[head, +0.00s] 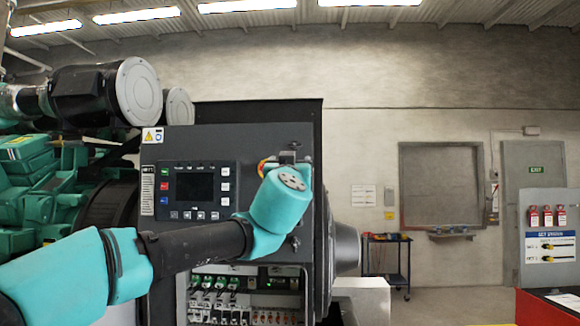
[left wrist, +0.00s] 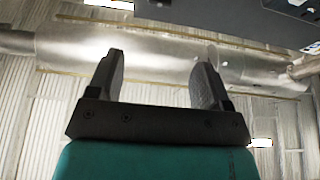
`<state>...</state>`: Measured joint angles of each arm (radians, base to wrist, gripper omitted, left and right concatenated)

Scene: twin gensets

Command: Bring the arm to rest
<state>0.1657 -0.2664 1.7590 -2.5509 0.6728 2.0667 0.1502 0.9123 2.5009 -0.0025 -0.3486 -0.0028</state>
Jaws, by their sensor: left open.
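My left arm comes in from the left in the head view, with its teal wrist raised in front of the genset control cabinet (head: 215,147). Most of my left gripper is hidden behind the wrist there. In the left wrist view the left gripper (left wrist: 157,72) is open, its two dark fingers well apart with nothing between them. That view looks up past the fingers at a silvery pipe (left wrist: 155,50) under the ribbed ceiling. My right gripper is in neither view.
The cabinet has a control panel (head: 197,190) and an open lower bay of wiring (head: 245,300). A green engine (head: 30,180) stands left. A blue cart (head: 388,258), lockout board (head: 548,240) and exit door (head: 535,160) are right. The floor by the cart looks clear.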

